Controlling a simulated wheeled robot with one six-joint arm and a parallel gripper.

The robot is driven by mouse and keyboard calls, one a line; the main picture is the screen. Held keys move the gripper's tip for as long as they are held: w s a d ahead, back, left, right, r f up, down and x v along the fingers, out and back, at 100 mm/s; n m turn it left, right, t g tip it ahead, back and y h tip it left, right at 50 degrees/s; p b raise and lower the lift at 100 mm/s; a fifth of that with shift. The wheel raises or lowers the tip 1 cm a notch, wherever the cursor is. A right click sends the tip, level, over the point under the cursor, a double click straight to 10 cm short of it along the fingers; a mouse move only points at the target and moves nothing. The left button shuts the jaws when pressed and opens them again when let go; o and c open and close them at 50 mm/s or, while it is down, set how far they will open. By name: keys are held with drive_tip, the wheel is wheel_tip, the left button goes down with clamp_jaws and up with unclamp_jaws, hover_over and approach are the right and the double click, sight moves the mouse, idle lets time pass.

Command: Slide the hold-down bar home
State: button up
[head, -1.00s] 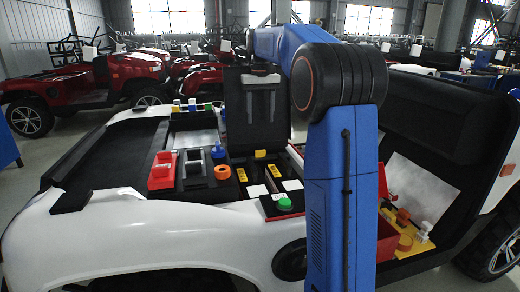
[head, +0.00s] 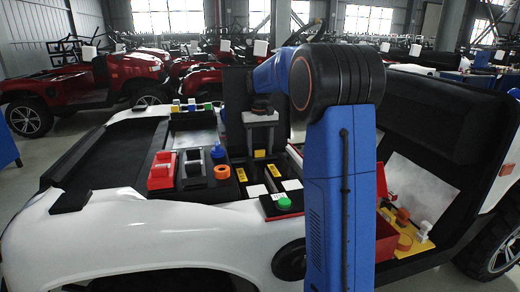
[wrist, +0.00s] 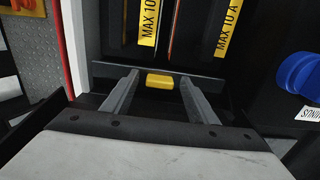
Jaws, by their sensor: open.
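A yellow block (wrist: 159,80) sits at a dark crosswise bar with a thin pale edge (wrist: 110,68), which looks like the hold-down bar. The block also shows in the head view (head: 259,154), at the back of the dark bay. My gripper (wrist: 160,83) is open, with one grey finger on each side of the yellow block. Gaps show between the block and both fingers. In the head view my gripper (head: 261,145) points down over the block. Whether the fingertips touch the bar, and the bar's ends, I cannot tell.
Two yellow "MAX 10 A" labels (head: 243,174) (head: 274,171) lie on dark parts in front of the block. A blue knob (wrist: 300,76) stands to the right in the wrist view. A red block (head: 162,172), an orange ring (head: 222,172) and a green button (head: 284,204) stand nearby.

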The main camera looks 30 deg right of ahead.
sight(262, 151)
drive_tip(key=shift+c, duration=0.7)
clamp_jaws()
drive_tip(key=shift+s+a, duration=0.2)
drive_tip(key=shift+s, duration=0.5)
drive_tip(key=shift+s+a, duration=0.2)
drive_tip(key=shift+s, duration=0.5)
drive_tip(key=shift+o, duration=0.7)
unclamp_jaws()
wheel_tip(262, 151, up, 17)
drive_tip(key=shift+r, duration=0.2)
